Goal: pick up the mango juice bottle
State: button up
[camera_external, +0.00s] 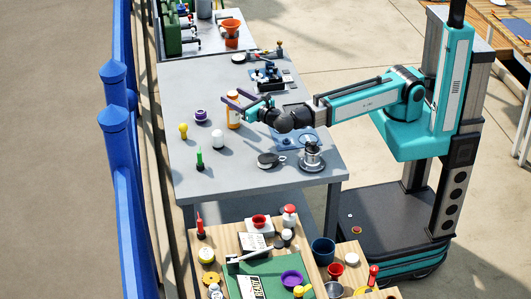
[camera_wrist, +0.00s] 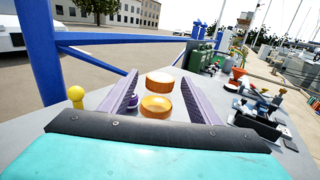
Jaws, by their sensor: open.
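The mango juice bottle (camera_external: 233,118), orange with a pale band, stands upright on the grey table at the end of my arm. My gripper (camera_external: 238,101) has its purple fingers spread at the height of the bottle's upper part. In the wrist view my gripper (camera_wrist: 160,77) is open. Orange rounded parts that look like the bottle (camera_wrist: 157,106) show in the space between the two fingers. I cannot tell whether either finger touches it. The near ends of the fingers are hidden by the dark edge of the gripper body.
A purple-topped object (camera_external: 201,116), a yellow bulb-shaped object (camera_external: 183,130), a white rounded object (camera_external: 218,139) and a green pointed object (camera_external: 199,158) stand left of and in front of the bottle. A dark device (camera_external: 268,76) stands behind. A blue railing (camera_external: 115,120) runs along the left.

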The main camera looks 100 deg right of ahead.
jog(key=x, duration=0.5)
jog(key=shift+w+d+p, duration=0.15)
jog(key=shift+d+p, duration=0.1)
jog(key=shift+p, duration=0.05)
dwell(0.4)
grip_shut()
